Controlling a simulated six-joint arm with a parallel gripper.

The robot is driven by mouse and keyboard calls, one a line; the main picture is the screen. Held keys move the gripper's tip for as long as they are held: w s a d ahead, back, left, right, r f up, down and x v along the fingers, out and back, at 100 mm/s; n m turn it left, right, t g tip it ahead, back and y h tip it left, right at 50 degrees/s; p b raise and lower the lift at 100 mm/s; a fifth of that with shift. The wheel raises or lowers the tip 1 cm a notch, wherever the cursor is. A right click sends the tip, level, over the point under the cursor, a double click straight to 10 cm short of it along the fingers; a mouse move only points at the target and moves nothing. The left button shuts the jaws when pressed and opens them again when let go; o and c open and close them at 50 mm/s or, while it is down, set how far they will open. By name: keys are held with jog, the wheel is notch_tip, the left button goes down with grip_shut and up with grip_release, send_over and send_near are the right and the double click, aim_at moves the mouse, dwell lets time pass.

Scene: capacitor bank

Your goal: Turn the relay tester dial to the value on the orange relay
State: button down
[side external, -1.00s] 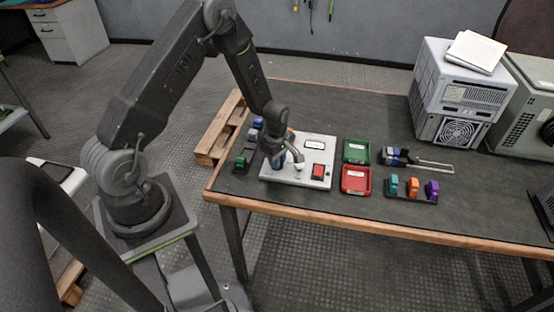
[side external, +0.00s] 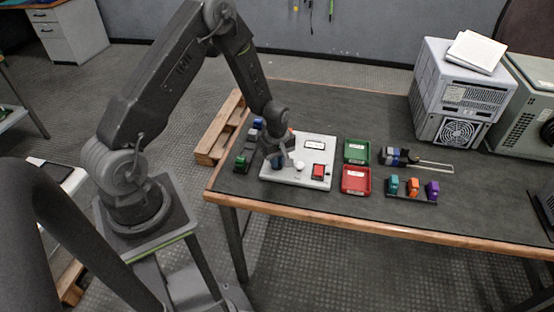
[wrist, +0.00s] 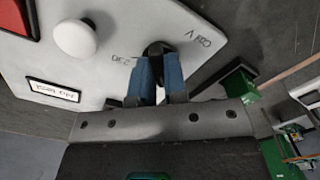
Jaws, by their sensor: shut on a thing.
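The relay tester is a light grey panel (side external: 315,181) on the table; it fills the upper left of the wrist view (wrist: 120,20). Its dark round dial (wrist: 157,47) sits near the words "Coil V" and a number that looks like 230. My gripper (wrist: 160,75) has blue fingertips shut on the dial, hiding part of it. In the side view my gripper (side external: 277,160) is at the panel's left part. An orange relay (side external: 413,187) stands between a teal and a purple one on a rack at right; its value is too small to read.
The panel also has a white knob (wrist: 75,38) and a red square (wrist: 18,18). A green tray (side external: 356,151) and a red tray (side external: 356,180) lie right of it. Blue and green relays (side external: 241,162) stand left of it. A grey machine (side external: 460,95) stands at back right.

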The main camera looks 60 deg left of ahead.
jog(key=m, duration=0.4)
jog(key=shift+m, duration=0.4)
jog(key=m, duration=1)
jog(key=shift+m, duration=2.7)
jog(key=c, duration=1.2)
grip_release()
jog(key=shift+o, duration=0.2)
notch_tip(320, 180, up, 14)
